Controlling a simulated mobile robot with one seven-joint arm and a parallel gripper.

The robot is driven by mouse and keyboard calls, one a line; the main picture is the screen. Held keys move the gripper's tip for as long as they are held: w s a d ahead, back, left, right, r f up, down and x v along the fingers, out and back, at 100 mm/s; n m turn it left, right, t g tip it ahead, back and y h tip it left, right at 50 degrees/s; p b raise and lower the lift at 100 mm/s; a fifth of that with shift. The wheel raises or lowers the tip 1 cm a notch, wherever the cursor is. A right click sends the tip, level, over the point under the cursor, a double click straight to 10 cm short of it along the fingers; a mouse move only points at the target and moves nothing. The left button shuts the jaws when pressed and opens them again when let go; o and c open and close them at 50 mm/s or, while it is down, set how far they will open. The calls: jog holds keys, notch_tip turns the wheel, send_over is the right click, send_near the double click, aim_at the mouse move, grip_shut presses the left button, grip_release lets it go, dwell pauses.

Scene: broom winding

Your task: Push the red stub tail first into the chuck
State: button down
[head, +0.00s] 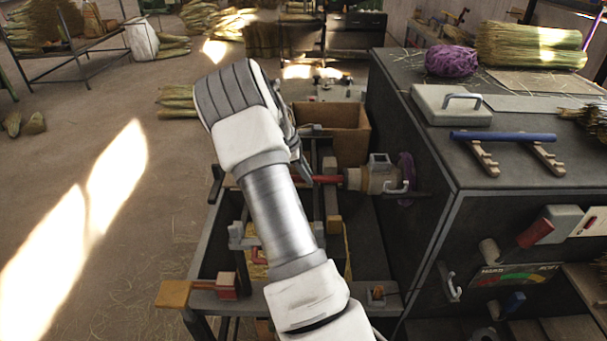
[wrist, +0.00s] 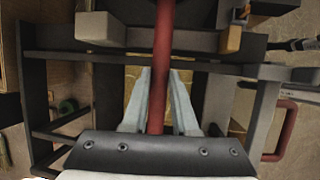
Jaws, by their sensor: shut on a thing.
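The red stub (head: 328,179) shows in the head view as a short red bar between my gripper and the chuck. The chuck (head: 372,179) is a pale metal cylinder on the side of the dark cabinet, facing left. The stub's right end meets the chuck's face; I cannot tell how far inside it is. In the wrist view the stub (wrist: 162,65) runs between the two pale fingers of my gripper (wrist: 158,74), which is shut on it, and leaves the picture at the top. My arm hides most of the gripper in the head view, and the chuck is not identifiable in the wrist view.
The dark cabinet (head: 420,200) stands close at the right, with a blue rod (head: 502,136) on wooden rests on top. A dark frame (head: 215,235) lies under my arm. A cardboard box (head: 340,130) stands behind. The floor at left is mostly clear.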

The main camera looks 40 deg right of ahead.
jog(key=shift+s+d, duration=0.1)
jog(key=shift+d, duration=0.05)
dwell(0.3)
jog(key=c, duration=0.6)
grip_release()
jog(key=shift+r, duration=0.1)
